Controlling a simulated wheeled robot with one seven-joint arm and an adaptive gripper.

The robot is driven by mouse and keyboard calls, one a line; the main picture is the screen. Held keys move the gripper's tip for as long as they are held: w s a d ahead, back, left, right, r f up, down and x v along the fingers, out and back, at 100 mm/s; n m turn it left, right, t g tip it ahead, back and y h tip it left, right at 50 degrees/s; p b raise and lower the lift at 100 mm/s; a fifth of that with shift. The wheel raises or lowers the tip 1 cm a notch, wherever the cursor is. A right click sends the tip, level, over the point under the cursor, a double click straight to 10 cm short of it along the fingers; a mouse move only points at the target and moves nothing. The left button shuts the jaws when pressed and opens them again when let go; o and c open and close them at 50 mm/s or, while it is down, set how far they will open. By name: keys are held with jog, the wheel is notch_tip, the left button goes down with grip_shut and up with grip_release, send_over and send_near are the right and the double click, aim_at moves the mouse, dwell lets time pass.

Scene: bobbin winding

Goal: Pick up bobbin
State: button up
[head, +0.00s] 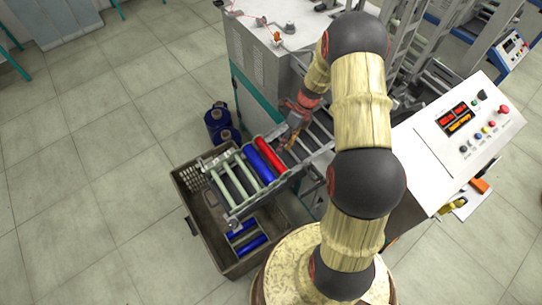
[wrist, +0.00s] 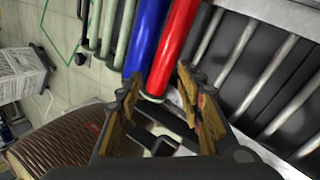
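A red bobbin (head: 270,150) lies at the right end of a row on a rack beside the machine. A blue bobbin (head: 257,165) lies next to it, then several pale green bobbins (head: 233,174). In the wrist view the red bobbin (wrist: 174,45) reaches its near end between my fingertips, and the blue bobbin (wrist: 145,40) is just left of it, close to my left finger. My gripper (wrist: 158,82) is open, with one finger on each side. I cannot tell whether a finger touches a bobbin. In the head view my gripper (head: 291,138) is right of the red bobbin.
A brown crate (head: 186,190) stands under the rack, with blue and pale bobbins inside. Blue spools (head: 216,118) stand on the floor behind it. Machine rails lie right of the gripper, and a control panel (head: 463,128) is farther right.

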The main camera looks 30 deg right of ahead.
aim_at(275, 156)
jog(key=a+f+m, duration=0.1)
jog(key=f, duration=0.1)
jog(key=w+a+f+m+b, duration=0.1)
jog(key=f+m, duration=0.1)
jog(key=f, duration=0.1)
jog(key=a+f+m+b, duration=0.1)
jog(key=f, duration=0.2)
jog(key=shift+w, duration=0.25)
jog(key=shift+c, duration=1.1)
jog(key=c, duration=0.7)
